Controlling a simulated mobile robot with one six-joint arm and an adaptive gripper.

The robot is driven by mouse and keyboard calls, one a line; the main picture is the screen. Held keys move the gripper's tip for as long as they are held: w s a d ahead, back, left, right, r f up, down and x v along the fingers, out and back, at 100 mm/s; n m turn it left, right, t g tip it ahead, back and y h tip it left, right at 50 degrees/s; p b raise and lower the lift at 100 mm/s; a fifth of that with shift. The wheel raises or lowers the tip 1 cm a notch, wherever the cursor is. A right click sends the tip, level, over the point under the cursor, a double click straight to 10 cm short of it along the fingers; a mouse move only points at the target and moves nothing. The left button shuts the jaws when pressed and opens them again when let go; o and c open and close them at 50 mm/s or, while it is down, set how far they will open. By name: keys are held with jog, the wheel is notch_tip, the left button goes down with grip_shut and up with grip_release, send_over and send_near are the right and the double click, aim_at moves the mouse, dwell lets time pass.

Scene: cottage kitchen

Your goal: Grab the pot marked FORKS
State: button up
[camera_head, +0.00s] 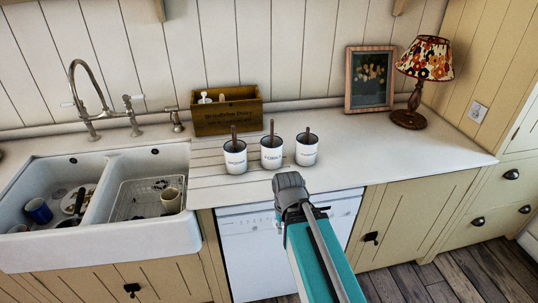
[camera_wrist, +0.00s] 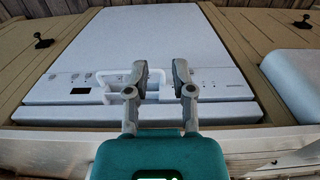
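Three white pots with dark rims stand upright in a row on the counter in the head view: a left pot (camera_head: 235,158), a middle pot (camera_head: 271,155) and a right pot (camera_head: 306,151). Each has dark lettering on its front, too small to read surely, and a brown handle sticking out. My gripper (camera_head: 290,182) is in front of the pots, near the counter's front edge. In the wrist view my gripper (camera_wrist: 160,74) has its two fingers apart with nothing held. No pot shows in that view.
A wooden box (camera_head: 227,115) stands behind the pots. A picture frame (camera_head: 369,80) and a lamp (camera_head: 424,65) stand at the right, and a double sink (camera_head: 100,215) is at the left. A white dishwasher (camera_head: 245,250) is below; its front (camera_wrist: 150,40) fills the wrist view.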

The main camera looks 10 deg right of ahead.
jog(key=shift+w+d, duration=0.1)
jog(key=shift+d, duration=0.1)
jog(key=m+t+y+p, duration=0.4)
jog(key=m+t+y, duration=0.55)
jog(key=m, duration=1.45)
send_near(272, 153)
jog(key=w+d+r+g+y, duration=0.2)
jog(key=d+r+g, duration=0.1)
jog(key=d+r, duration=0.1)
jog(key=shift+s+a+f, duration=0.1)
jog(key=shift+s+f, duration=0.05)
jog(key=shift+a+f+y, duration=0.1)
jog(key=shift+y, duration=0.15)
jog(key=b+x, duration=0.3)
jog(key=x, duration=0.5)
jog(key=shift+a, duration=0.2)
jog(key=shift+f, duration=0.1)
